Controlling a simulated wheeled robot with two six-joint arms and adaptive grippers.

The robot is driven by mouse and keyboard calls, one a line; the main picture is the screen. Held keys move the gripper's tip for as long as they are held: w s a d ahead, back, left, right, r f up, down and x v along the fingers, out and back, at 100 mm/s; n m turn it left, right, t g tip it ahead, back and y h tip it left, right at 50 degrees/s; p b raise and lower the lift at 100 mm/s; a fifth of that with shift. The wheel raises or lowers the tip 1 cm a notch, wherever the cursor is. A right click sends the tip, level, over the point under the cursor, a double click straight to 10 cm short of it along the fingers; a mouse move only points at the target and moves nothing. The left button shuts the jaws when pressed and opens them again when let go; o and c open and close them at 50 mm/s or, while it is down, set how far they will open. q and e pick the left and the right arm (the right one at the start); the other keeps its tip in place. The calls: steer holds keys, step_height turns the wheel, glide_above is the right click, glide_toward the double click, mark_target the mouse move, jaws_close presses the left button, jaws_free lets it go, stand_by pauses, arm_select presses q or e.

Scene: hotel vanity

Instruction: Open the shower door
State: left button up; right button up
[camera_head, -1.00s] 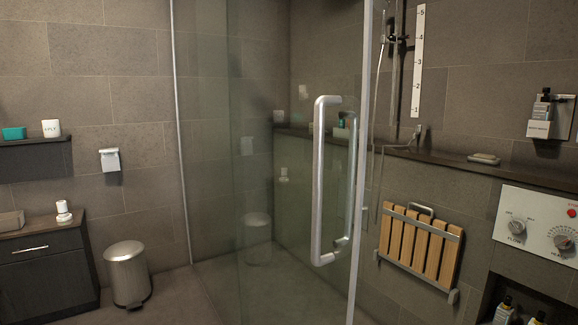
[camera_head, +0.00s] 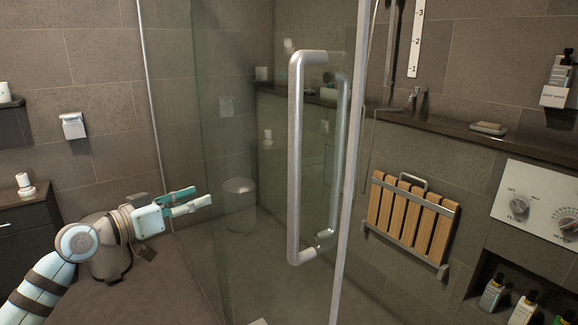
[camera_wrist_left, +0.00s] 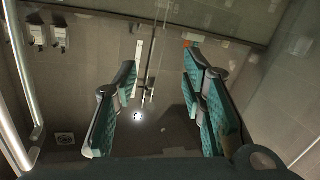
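The glass shower door (camera_head: 255,150) stands in front of me, with a long silver vertical handle (camera_head: 296,160) near its right-hand metal edge. The door looks closed or nearly so; I cannot tell exactly. My left gripper (camera_head: 201,196) is to the left of the handle, apart from it, pointing right in front of the glass. Its teal fingers are spread and empty, and they also show apart in the left wrist view (camera_wrist_left: 160,70). A silver bar, probably the handle, runs along the left side of that wrist view (camera_wrist_left: 22,75). My right gripper is not in view.
A metal bin (camera_head: 108,250) is partly hidden behind my left arm. A dark cabinet (camera_head: 25,235) stands at the left. Beyond the glass are a wooden folding seat (camera_head: 408,215), a ledge (camera_head: 440,150) and a control panel (camera_head: 540,205).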

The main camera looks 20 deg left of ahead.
arm_select(q)
steer(key=s+d+r+m+g+h, duration=0.1)
steer(key=s+d+r+m+h, duration=0.4)
steer(key=r, duration=0.5)
steer(key=m+g+h+p, duration=0.1)
steer(key=m+g+h, duration=0.1)
steer(key=m+g, duration=0.1)
glide_toward(294, 148)
steer(key=p+x, duration=0.3)
steer(key=p, duration=0.2)
steer(key=p+x, duration=0.4)
steer(key=p, duration=0.1)
steer(key=p+x, duration=0.3)
steer(key=p, duration=0.2)
steer(key=shift+w+a+f, duration=0.15)
steer(key=shift+w+f, duration=0.05)
steer(key=shift+w, duration=0.35)
steer(key=shift+c, duration=0.6)
jaws_close()
